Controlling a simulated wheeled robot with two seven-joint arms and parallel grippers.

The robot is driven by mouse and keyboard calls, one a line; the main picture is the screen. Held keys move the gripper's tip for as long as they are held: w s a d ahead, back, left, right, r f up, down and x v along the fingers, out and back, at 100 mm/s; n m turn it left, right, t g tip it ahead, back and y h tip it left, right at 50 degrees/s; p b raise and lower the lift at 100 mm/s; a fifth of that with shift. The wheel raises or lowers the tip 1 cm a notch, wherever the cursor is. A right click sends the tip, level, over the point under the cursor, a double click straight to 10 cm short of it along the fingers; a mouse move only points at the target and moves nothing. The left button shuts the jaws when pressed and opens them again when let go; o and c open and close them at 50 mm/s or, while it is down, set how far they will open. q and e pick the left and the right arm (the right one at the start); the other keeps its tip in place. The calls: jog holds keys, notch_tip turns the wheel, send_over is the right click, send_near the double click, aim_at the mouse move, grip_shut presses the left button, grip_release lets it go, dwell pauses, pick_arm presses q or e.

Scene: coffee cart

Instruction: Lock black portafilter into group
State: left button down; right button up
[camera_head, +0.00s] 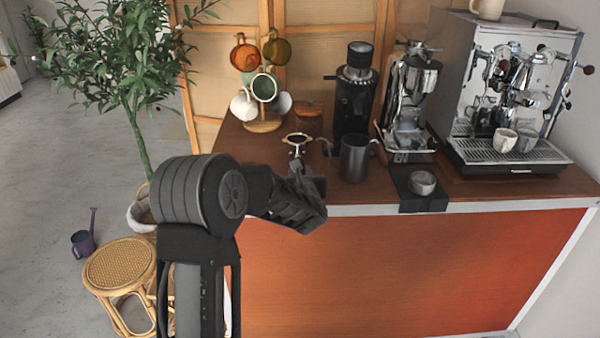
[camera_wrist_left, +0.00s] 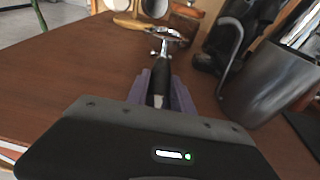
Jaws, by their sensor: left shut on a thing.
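The black-handled portafilter (camera_head: 298,141) is at the left part of the wooden counter, its metal ring pointing away from me. In the left wrist view its black handle (camera_wrist_left: 159,85) runs between the purple fingers of my left gripper (camera_wrist_left: 161,92), which is shut on it. The left gripper (camera_head: 308,184) is at the counter's front edge in the head view, partly hidden by my arm. I cannot tell whether the portafilter touches the counter. The chrome espresso machine (camera_head: 460,70) stands at the far right; its group area is small and cluttered with chrome parts. My right gripper is not in view.
A dark pitcher (camera_head: 354,160) stands close to the right of the portafilter. Behind are a black grinder (camera_head: 354,105) and a mug tree (camera_head: 264,126).

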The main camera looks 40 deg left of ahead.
pick_arm(q)
jog(key=shift+r+p, duration=0.75)
jog(key=shift+r, duration=1.9)
